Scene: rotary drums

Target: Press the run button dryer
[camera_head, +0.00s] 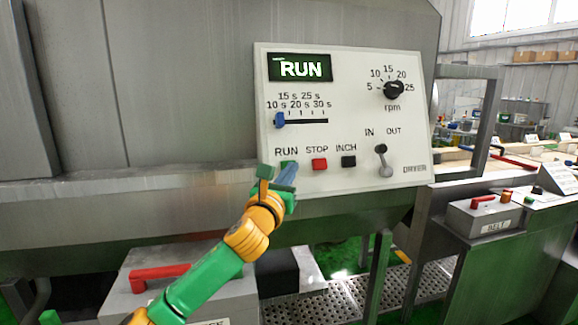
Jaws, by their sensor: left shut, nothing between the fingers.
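The dryer's control panel (350,110) is a cream plate on the grey machine. Its dark display (300,68) reads RUN in lit letters. The green run button (289,165) sits under the RUN label at the lower left of the panel, mostly hidden by my gripper. My left gripper (279,176) is shut and empty, its fingertips right at the run button. I cannot tell whether they touch it. The red stop button (320,164) and the black inch button (349,161) are to the right. My right gripper is not in view.
The panel also has a blue slider (280,120), an rpm knob (394,89) and an IN/OUT lever (382,160). Below stands a grey box with a red handle (160,272). A box labelled BELT (485,216) is at the right. A perforated step (345,298) lies below.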

